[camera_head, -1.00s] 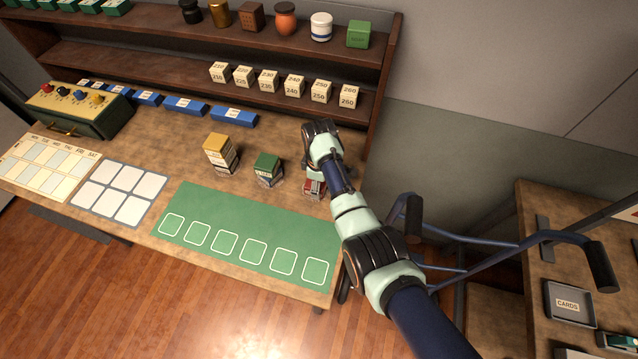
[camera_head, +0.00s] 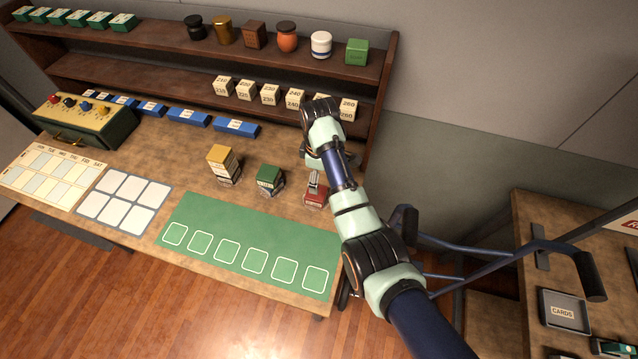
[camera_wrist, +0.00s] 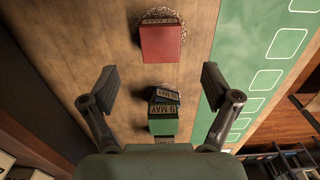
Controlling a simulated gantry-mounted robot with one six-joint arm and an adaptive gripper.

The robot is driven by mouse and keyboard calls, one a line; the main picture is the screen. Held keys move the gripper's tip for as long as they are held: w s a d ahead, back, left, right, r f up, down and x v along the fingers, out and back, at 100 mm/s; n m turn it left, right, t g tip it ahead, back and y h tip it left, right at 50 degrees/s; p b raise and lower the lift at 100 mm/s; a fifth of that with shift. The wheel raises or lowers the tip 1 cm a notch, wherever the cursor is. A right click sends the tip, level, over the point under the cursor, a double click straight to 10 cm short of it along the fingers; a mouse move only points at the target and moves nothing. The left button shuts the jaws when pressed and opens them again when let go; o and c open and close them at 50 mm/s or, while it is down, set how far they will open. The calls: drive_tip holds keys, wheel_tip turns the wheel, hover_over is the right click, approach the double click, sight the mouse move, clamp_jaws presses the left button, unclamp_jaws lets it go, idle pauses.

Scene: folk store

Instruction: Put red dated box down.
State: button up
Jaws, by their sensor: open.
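The red dated box (camera_head: 315,201) stands on the brown worktop, just behind the right end of the green mat (camera_head: 250,236). In the wrist view the red box (camera_wrist: 162,43) lies beyond my fingertips with clear space around it, and dark date lettering shows on one face. My gripper (camera_head: 314,174) is close above and behind the box in the head view, and my arm partly hides this area. In the wrist view my gripper (camera_wrist: 159,76) has its two fingers wide apart, with nothing between them.
A green dated box (camera_head: 268,179) and a yellow-topped one (camera_head: 223,163) stand to the left of the red box. The shelf (camera_head: 372,98) with numbered cream blocks (camera_head: 270,93) rises behind. The mat's white-outlined squares are empty.

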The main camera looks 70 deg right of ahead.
drive_tip(key=shift+r, duration=0.8)
drive_tip(key=shift+w+a, duration=0.1)
drive_tip(key=w+a+t+h, duration=0.2)
drive_tip(key=w+a+t, duration=0.1)
drive_tip(key=w+a, duration=0.65)
drive_tip(key=w+a+r+t, duration=0.1)
drive_tip(key=a+r+t, duration=0.3)
drive_tip(key=a, duration=0.8)
drive_tip(key=w+a+r+t, duration=0.15)
drive_tip(key=a+r, duration=0.35)
drive_tip(key=a, duration=0.8)
drive_tip(key=s+a+r+m+t+y, duration=0.15)
drive_tip(key=s+a+r+t, duration=0.25)
drive_tip(key=s+a+r, duration=0.4)
wheel_tip(320, 180, up, 23)
drive_tip(key=w+a+p, duration=0.1)
drive_tip(key=p, duration=2.2)
drive_tip(key=shift+w+p, duration=0.15)
drive_tip(key=shift+p, duration=0.2)
